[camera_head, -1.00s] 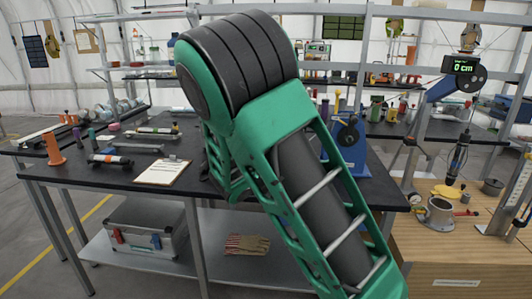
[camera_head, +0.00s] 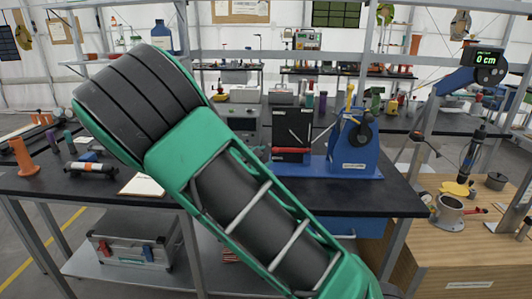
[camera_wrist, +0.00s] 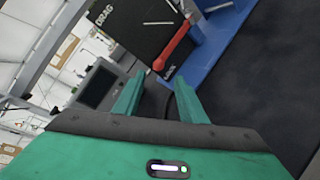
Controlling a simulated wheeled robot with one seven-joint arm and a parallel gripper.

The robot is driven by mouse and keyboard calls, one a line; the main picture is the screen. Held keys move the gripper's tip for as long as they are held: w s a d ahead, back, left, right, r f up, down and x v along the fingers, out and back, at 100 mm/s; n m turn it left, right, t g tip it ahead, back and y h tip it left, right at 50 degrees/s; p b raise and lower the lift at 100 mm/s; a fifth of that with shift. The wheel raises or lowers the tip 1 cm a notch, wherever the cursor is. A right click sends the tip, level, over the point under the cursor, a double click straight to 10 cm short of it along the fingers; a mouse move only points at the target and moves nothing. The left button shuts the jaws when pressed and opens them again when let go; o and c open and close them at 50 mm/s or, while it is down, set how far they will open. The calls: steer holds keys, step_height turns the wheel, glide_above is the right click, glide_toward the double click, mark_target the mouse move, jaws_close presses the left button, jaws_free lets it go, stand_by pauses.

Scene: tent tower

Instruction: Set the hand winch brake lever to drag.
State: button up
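The blue hand winch (camera_head: 355,145) stands on the dark bench, right of my arm. Beside it is an upright black panel (camera_head: 291,120) with a red lever low on its face. In the wrist view the red brake lever (camera_wrist: 172,48) slants across the black panel (camera_wrist: 135,30), its rounded end low and left, near a small unreadable label. The word DRAG stands at the panel's upper left, away from that end. My gripper (camera_wrist: 160,80) is open and empty, its fingertips just short of the lever's rounded end. My arm hides the gripper in the head view.
The winch's blue base (camera_wrist: 225,30) lies right of the lever in the wrist view. A grey box with a dark screen (camera_wrist: 98,87) is at left. A clipboard (camera_head: 143,186) and small tools lie on the bench's left. A wooden bench (camera_head: 440,255) stands at right.

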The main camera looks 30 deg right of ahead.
mark_target(274, 151)
steer(key=x, duration=0.9)
steer(key=shift+w+a, duration=0.1)
steer(key=shift+w, duration=0.35)
jaws_close()
